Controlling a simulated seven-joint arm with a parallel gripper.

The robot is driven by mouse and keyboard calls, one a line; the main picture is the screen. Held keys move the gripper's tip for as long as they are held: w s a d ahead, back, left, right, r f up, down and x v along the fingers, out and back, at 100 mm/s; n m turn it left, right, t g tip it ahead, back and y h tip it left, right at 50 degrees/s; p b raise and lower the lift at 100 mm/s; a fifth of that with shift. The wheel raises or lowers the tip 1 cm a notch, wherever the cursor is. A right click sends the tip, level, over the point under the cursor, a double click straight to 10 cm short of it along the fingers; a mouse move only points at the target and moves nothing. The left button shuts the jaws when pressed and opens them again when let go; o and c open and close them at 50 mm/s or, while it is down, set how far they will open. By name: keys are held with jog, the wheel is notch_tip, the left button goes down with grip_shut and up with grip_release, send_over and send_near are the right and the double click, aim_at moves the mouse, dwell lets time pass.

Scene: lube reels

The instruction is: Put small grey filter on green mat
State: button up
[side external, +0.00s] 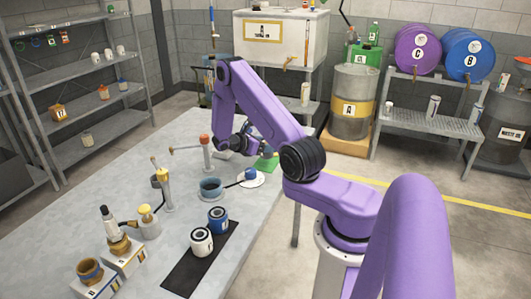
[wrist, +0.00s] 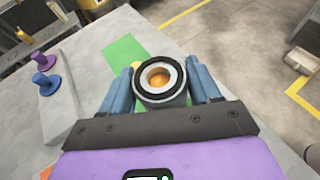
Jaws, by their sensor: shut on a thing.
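My gripper (wrist: 160,88) is shut on the small grey filter (wrist: 143,94). The filter's round end faces the wrist camera, with a black ring, a pale rim and an orange-gold centre, between the two blue fingers. The green mat (wrist: 122,50) lies on the table just beyond the filter in the wrist view and is partly covered by it. In the side external view the green mat (side external: 268,163) shows at the table's far right part, beside my lower arm. The held filter cannot be made out there.
A grey block with purple (wrist: 38,57) and blue (wrist: 46,82) spools is at left in the wrist view.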

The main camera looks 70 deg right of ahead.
jog(key=shift+w+d+f, duration=0.1)
jog(key=shift+f, duration=0.8)
jog(key=shift+w+d+f, duration=0.1)
jog(key=shift+f, duration=0.75)
jog(key=shift+f, duration=0.15)
jog(key=o, duration=1.2)
